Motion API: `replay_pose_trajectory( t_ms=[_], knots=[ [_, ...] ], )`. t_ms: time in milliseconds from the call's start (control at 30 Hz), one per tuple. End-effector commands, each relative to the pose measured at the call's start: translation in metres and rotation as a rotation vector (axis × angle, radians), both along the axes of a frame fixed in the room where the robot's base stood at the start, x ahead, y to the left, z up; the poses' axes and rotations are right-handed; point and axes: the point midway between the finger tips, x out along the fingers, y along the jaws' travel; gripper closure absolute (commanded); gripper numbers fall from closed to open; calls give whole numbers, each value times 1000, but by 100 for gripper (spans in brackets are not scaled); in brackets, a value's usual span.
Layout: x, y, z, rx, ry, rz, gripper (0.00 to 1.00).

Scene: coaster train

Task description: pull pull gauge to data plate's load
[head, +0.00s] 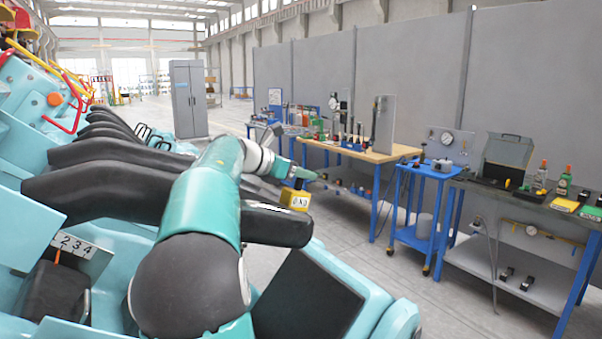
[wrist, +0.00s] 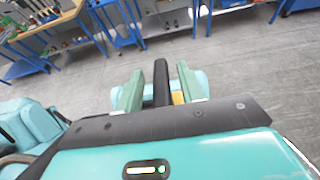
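The pull gauge is a small yellow box (head: 295,199) with dark characters on its face, too small to read surely. It is at the end of a long black padded bar (head: 276,227) of the train. My gripper (head: 304,176) is just above the gauge in the head view. In the wrist view its two green fingers (wrist: 160,88) are apart, with a black bar (wrist: 161,80) showing between them and clear gaps on both sides. A bit of yellow (wrist: 178,98) shows by the right finger. Whether the fingers touch the gauge is hidden. I cannot make out a data plate.
Several black bars (head: 105,155) and teal seats fill the left. A white plate with numbers (head: 80,246) is at lower left. A wooden-topped bench (head: 385,153), a blue cart (head: 430,170) and a grey bench (head: 480,187) stand right, beyond open floor (head: 400,290).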

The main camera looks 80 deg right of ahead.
Motion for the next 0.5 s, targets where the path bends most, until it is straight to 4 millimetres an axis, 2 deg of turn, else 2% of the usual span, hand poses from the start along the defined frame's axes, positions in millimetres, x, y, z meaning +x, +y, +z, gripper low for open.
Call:
replay_pose_trajectory(
  t_ms=[300,500],
  knots=[
    [-2,-2,0,-2,0,1,62],
    [-2,-2,0,-1,0,0,100]
  ],
)
